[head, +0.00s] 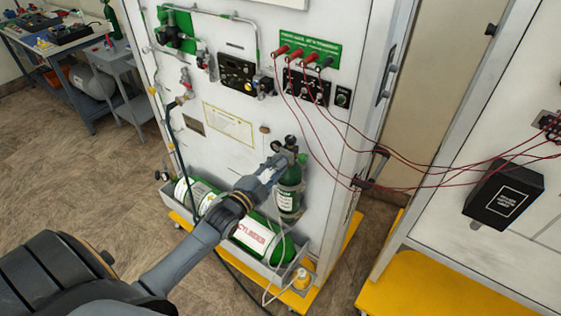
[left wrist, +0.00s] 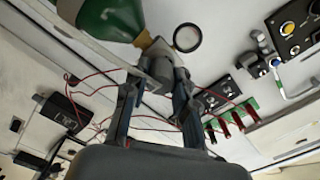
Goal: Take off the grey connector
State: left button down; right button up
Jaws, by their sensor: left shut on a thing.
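A small green cylinder (head: 289,190) hangs upright on the white panel, with a black valve top (head: 290,142). In the left wrist view its green shoulder (left wrist: 108,18) and brass neck (left wrist: 143,39) lead to a grey block-shaped connector (left wrist: 160,66). My left gripper (head: 279,163) is at the cylinder's top, and in the left wrist view its two fingers (left wrist: 156,88) are closed on the sides of the grey connector. The connector is mostly hidden by the gripper in the head view. A round gauge (left wrist: 187,37) sits close beside it. My right gripper is out of view.
A large green cylinder (head: 202,196) lies in a tray below. Red cables (head: 330,130) hang in loops from the panel's red plugs to the right, close to the small cylinder. A black box (head: 503,194) is on the right panel.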

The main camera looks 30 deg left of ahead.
aim_at(276, 168)
pick_arm(q)
jog(key=shift+s, duration=0.2)
jog(key=shift+s+a+p, duration=0.2)
jog(key=shift+s+p, duration=0.85)
jog(key=shift+s, duration=1.15)
jog(key=shift+d+f, duration=0.1)
